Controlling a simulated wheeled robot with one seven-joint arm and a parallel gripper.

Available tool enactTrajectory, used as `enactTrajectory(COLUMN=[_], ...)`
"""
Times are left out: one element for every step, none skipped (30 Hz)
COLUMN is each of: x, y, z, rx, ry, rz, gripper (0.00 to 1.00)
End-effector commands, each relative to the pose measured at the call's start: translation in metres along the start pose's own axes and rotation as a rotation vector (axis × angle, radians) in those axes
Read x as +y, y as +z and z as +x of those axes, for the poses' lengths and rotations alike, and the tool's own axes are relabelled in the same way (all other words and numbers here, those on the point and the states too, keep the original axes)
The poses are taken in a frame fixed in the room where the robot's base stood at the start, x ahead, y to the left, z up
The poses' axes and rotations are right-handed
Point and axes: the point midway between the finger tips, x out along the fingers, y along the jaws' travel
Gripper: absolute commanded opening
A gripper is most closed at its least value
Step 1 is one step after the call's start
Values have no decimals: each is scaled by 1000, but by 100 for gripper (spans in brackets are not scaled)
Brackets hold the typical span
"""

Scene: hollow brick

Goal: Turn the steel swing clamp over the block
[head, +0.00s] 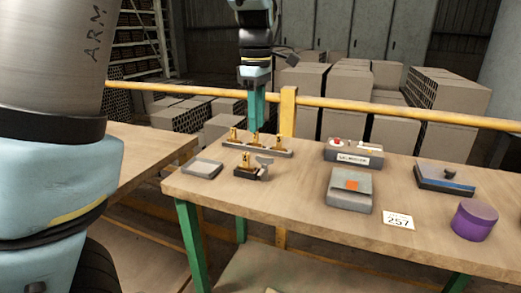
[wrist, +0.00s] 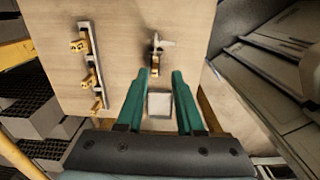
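The steel swing clamp (head: 265,161) is a small grey arm on a dark fixture with a brass-coloured block (head: 246,161), near the table's left front. In the wrist view the clamp (wrist: 165,43) points right from the top of the fixture, and the brass block (wrist: 155,66) lies below it. Whether the clamp covers the block I cannot tell. My gripper (head: 256,126) hangs above the table with its teal fingers pointing down. In the wrist view its fingers (wrist: 159,73) are spread apart with nothing held between them, and the fixture appears beyond the tips.
A rail (head: 285,153) with several brass pieces stands behind the fixture. A shallow grey tray (head: 203,168) is left of it. A grey box with an orange patch (head: 350,190), a purple round container (head: 474,220) and a labelled box (head: 352,154) stand to the right. A yellow railing (head: 390,109) runs behind.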

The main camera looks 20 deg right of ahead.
Motion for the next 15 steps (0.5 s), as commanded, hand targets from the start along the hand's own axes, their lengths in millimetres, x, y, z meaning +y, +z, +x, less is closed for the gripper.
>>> enactTrajectory(x=[4,5,6,6,7,7,7,7,6,6,6,6,6,6,6], y=[9,12,16,17,19,19,19,19,19,19,19,19,18,19,19], z=[-4,-6,-8,-9,-9,-7,-5,-2,3,8,12,19,25,31,39], rx=[3,3,4,4,5,5,5,5,4,4,4,5,5,5,5], ry=[1,0,-1,-2,-2,-3,-4,-5,-5,-6,-6,-7,-7,-7,-7], rz=[-11,-20,-30,-34,-38,-41,-42,-43,-43,-42,-42,-42,-43,-42,-42], gripper=[36,36,36,36,36,36,36,36,36,36,36,36,36,36,36])
